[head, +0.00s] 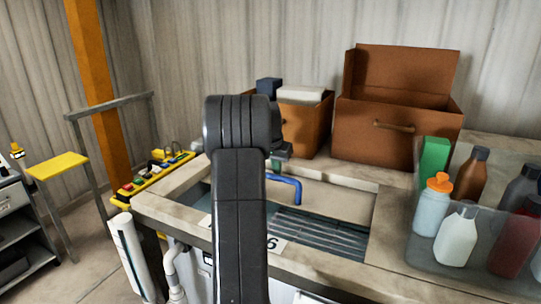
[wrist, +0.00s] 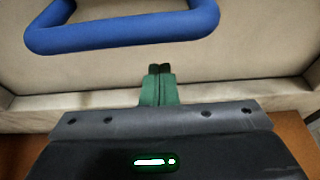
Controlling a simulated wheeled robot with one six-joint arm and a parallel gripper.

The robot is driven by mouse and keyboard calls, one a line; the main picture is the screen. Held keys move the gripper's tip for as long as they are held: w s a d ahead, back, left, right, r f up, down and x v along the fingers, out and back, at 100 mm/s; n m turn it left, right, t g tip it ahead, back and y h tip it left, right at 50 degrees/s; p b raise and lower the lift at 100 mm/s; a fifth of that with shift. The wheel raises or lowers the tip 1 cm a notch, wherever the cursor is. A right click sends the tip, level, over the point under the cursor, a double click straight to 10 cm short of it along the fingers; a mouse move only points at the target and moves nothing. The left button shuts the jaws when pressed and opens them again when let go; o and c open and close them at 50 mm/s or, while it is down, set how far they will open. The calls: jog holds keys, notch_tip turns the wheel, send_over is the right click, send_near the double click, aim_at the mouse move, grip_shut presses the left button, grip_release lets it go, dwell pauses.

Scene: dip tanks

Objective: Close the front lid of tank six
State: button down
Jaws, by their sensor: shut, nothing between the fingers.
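The tank (head: 375,235), with a "6" label (head: 277,243) near its front, has a beige rim and is partly open, with dark slats (head: 325,231) inside. A beige lid panel (head: 340,204) with a blue handle (head: 287,186) covers its rear part. I cannot tell whether this panel is the front lid. In the wrist view the blue handle (wrist: 130,32) crosses the top, on a pale surface (wrist: 240,60). My gripper (wrist: 160,69) is shut and empty, apart from the handle. In the head view my arm hides most of the gripper and part of the tank.
Two brown boxes stand behind the tank, a large one (head: 385,128) and a smaller one (head: 305,125). Several bottles (head: 455,235) stand in a clear bin at the right. A yellow control panel (head: 150,180) and a grey rail (head: 110,103) are at the left.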

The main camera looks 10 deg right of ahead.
jog(key=shift+s+a+r, duration=0.35)
jog(key=shift+s+a, duration=0.05)
jog(key=shift+s, duration=0.15)
jog(key=shift+s+a+r, duration=0.35)
jog(key=shift+s+a, duration=0.05)
jog(key=shift+s, duration=0.15)
jog(key=shift+s+a+f, duration=0.1)
jog(key=shift+s+a, duration=0.1)
jog(key=shift+s, duration=0.1)
jog(key=shift+s+a+f, duration=0.1)
jog(key=shift+s+a, duration=0.25)
jog(key=shift+s, duration=0.15)
jog(key=s+a+b, duration=0.6)
jog(key=s+a, duration=0.4)
jog(key=s, duration=0.5)
jog(key=shift+s, duration=0.1)
jog(key=v, duration=1.4)
